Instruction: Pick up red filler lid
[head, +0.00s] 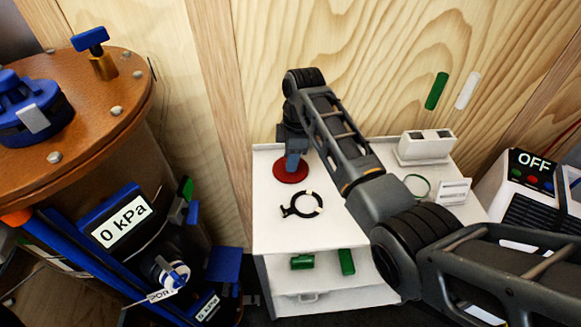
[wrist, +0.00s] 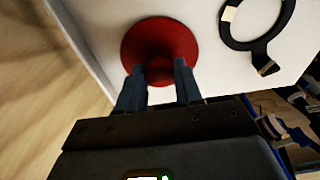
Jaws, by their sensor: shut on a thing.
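The red filler lid (head: 290,171) is a round red disc at the back left of the white cabinet top. It also shows in the wrist view (wrist: 158,40), just beyond my fingertips. My gripper (head: 292,160) points down over the lid. In the wrist view my gripper's two blue fingers (wrist: 160,82) stand on either side of a red raised part at the middle of the lid and are shut on it. The lid looks to be at or very near the cabinet top; I cannot tell whether it touches.
A black ring clamp (head: 302,205) lies in front of the lid on the white cabinet (head: 270,225). A white box (head: 425,146), a green ring (head: 417,186) and a small white card (head: 455,191) are at the right. Green parts (head: 346,262) lie on the lower shelf. A brown tank (head: 80,110) stands left.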

